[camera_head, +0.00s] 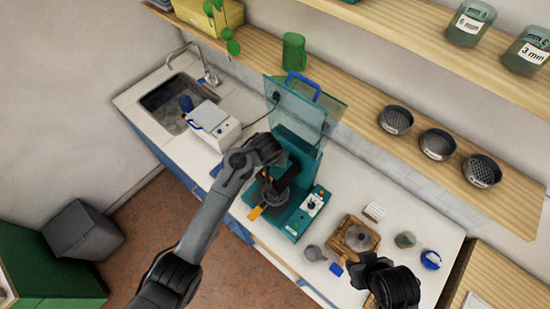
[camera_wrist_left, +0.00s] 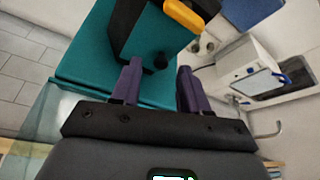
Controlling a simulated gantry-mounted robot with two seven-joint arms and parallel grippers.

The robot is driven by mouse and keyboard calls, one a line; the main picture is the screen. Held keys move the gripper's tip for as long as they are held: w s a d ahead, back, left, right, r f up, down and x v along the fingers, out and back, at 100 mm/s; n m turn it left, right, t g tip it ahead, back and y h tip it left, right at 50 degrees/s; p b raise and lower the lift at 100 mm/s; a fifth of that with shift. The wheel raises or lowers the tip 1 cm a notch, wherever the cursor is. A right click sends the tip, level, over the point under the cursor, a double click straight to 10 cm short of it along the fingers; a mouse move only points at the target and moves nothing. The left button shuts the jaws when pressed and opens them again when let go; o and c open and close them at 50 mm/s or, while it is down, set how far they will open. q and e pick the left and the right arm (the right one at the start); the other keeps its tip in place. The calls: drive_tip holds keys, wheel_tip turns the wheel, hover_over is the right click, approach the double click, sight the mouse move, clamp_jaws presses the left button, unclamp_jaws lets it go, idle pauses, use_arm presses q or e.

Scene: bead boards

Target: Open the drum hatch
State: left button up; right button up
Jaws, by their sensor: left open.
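The teal machine (camera_head: 315,150) stands on the white counter, with a raised clear cover (camera_head: 290,105) that has a blue handle (camera_head: 303,85). A dark part with an orange handle (camera_head: 255,212) sits low at its front; the orange handle also shows in the left wrist view (camera_wrist_left: 185,14). I cannot tell for sure which part is the drum hatch. My left gripper (camera_wrist_left: 160,66) is open and empty over the teal machine, its purple fingers short of the orange handle. My left arm hides part of the machine. My right gripper (camera_head: 393,285) is over the counter's front right; its fingers are unclear.
A white device (camera_head: 213,128) stands beside the sink (camera_head: 172,100) on the left. A wooden board with a round grey piece (camera_head: 355,238), a grey cup (camera_head: 314,253) and a blue item (camera_head: 430,260) lie right of the machine. Shelves with sieves (camera_head: 437,144) hang behind.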

use_arm(q)
drive_tip(key=shift+w+f, duration=0.2)
drive_tip(key=shift+f, duration=0.35)
drive_tip(key=shift+c, duration=0.2)
clamp_jaws()
drive_tip(key=shift+s+d+r+t+y+b, duration=0.3)
drive_tip(key=shift+t+y+b, duration=0.4)
drive_tip(key=shift+b, duration=0.15)
drive_tip(key=s+d+f+m+t+y+b, duration=0.1)
drive_tip(key=s+d+m+t+y+b, duration=0.4)
drive_tip(key=t+y+b, duration=0.5)
drive_tip(key=d+t+b, duration=0.1)
drive_tip(key=t, duration=0.2)
drive_tip(key=shift+s+d+f+b, duration=0.15)
drive_tip(key=shift+d+f+b, duration=0.05)
drive_tip(key=shift+f+b, duration=0.15)
drive_tip(key=shift+s+d+f+m+t, duration=0.1)
drive_tip(key=shift+f+m+t, duration=0.15)
drive_tip(key=shift+m+t, duration=0.25)
idle(0.3)
